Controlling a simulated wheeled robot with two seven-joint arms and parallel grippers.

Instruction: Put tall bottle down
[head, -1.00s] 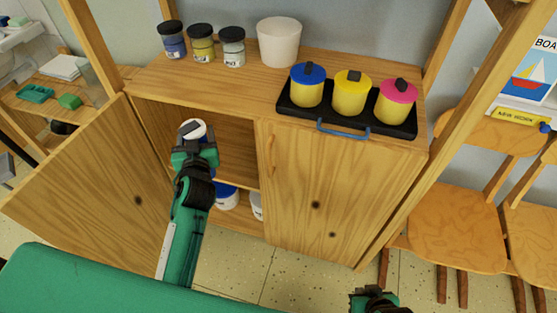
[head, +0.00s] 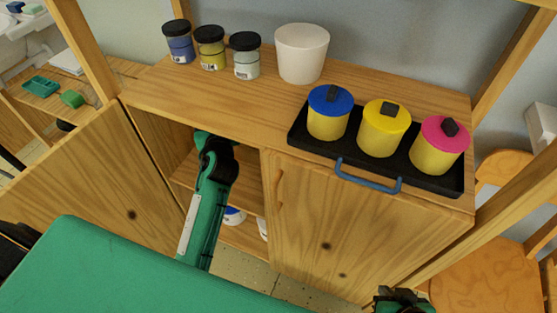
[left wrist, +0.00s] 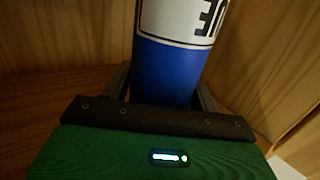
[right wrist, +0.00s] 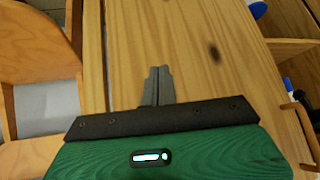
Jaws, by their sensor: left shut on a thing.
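The tall bottle (left wrist: 180,60) is blue with a white label and dark lettering, and stands about upright in the left wrist view. My left gripper (left wrist: 165,90) is shut around it, with one finger on each side. In the head view my left arm reaches into the open left compartment of the wooden cabinet (head: 150,125). The cabinet top hides the bottle and fingertips there. Whether the bottle's base touches the shelf (head: 185,172) cannot be seen. My right gripper (right wrist: 157,85) is shut and empty, in front of the cabinet's closed right door (head: 335,225).
The open left door (head: 85,190) stands beside my left arm. Paint containers (head: 233,215) are on the lower level. The cabinet top holds three jars (head: 210,48), a white pot (head: 302,55) and a black tray (head: 298,138) with three lidded yellow pots.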

